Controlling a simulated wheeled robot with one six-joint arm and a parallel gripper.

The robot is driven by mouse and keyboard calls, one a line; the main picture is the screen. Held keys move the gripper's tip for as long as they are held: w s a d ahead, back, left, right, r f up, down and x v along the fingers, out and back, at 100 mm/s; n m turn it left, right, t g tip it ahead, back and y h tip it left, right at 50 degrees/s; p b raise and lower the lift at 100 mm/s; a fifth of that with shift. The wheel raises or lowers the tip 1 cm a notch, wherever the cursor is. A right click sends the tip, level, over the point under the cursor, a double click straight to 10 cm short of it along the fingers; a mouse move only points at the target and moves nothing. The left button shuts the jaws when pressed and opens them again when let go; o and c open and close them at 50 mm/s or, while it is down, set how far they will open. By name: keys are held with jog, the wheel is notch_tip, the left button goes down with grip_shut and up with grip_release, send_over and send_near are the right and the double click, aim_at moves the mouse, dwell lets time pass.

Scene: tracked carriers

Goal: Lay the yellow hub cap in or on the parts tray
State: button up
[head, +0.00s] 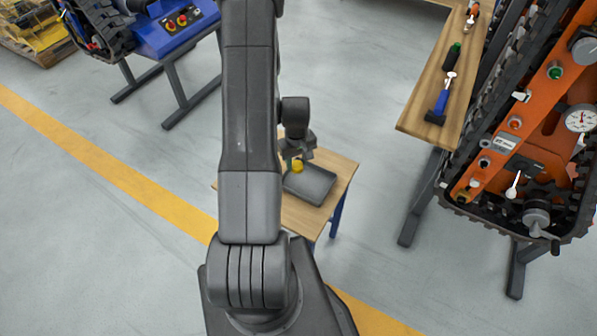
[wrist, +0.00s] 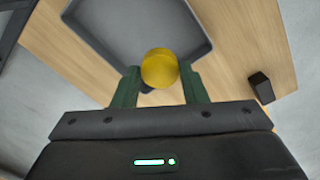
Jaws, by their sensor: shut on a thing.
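The yellow hub cap (wrist: 160,68) is held between the green fingers of my gripper (wrist: 159,86). In the head view the hub cap (head: 297,166) shows as a small yellow disc below my gripper (head: 293,165). The parts tray (wrist: 105,58) is a shallow grey tray on a small wooden table. In the head view the parts tray (head: 311,184) lies just below and right of the hub cap. The hub cap overlaps the tray's near edge in the wrist view; its height above the tray is hard to tell. My arm hides the table's left part in the head view.
The small wooden table (head: 343,176) has a small dark block (wrist: 261,87) to the right of the tray. A wooden bench (head: 420,115) with tools and an orange tracked carrier (head: 535,150) stand at the right. A blue carrier (head: 160,38) stands at the upper left. Grey floor is clear between.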

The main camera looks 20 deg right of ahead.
aim_at(297, 165)
jog(key=shift+f, duration=2.6)
jog(key=shift+f, duration=0.15)
jog(key=o, duration=1)
jog(key=shift+c, duration=0.2)
notch_tip(297, 165, up, 12)
jog(key=shift+r, duration=0.2)
